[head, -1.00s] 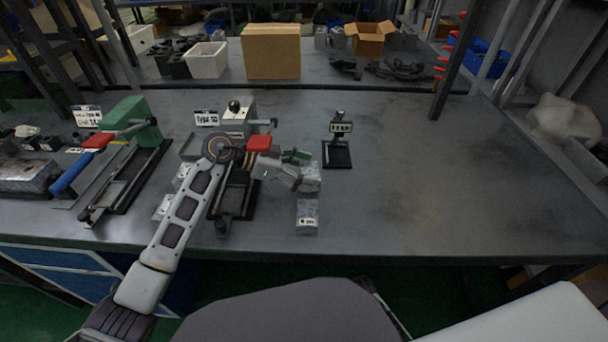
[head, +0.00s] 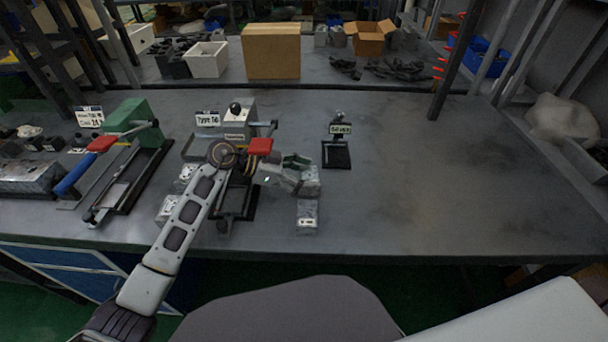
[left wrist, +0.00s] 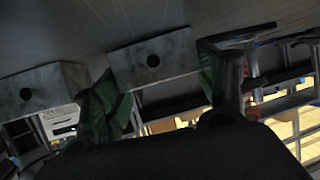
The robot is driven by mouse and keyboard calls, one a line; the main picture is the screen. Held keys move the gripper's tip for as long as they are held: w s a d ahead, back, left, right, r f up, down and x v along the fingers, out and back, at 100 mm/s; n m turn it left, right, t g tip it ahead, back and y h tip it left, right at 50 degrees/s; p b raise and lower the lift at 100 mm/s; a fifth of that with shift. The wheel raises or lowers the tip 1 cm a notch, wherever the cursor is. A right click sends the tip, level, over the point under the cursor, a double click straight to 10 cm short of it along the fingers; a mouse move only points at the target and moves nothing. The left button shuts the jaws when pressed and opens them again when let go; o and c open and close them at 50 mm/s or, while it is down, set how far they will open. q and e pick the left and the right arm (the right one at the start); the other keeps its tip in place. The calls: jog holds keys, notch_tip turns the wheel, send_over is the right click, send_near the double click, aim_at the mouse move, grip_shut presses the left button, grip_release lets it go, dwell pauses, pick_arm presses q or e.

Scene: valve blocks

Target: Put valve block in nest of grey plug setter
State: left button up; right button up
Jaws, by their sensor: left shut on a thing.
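My left gripper (head: 293,168), with green finger pads, is shut on a grey metal valve block (head: 309,181) at the middle of the table. In the left wrist view the block (left wrist: 152,62), with a dark round hole, sits between the two fingers. A second valve block (head: 307,217) stands nearer the table's front edge. My right gripper is not in view.
More blocks (head: 187,173) lie left of my forearm. A green setter (head: 138,117) with a red and blue handle stands further left. A small black stand with a label (head: 339,150) is right of the gripper. The table's right side is clear.

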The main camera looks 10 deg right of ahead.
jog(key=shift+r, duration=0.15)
pick_arm(q)
jog(key=o, duration=1.3)
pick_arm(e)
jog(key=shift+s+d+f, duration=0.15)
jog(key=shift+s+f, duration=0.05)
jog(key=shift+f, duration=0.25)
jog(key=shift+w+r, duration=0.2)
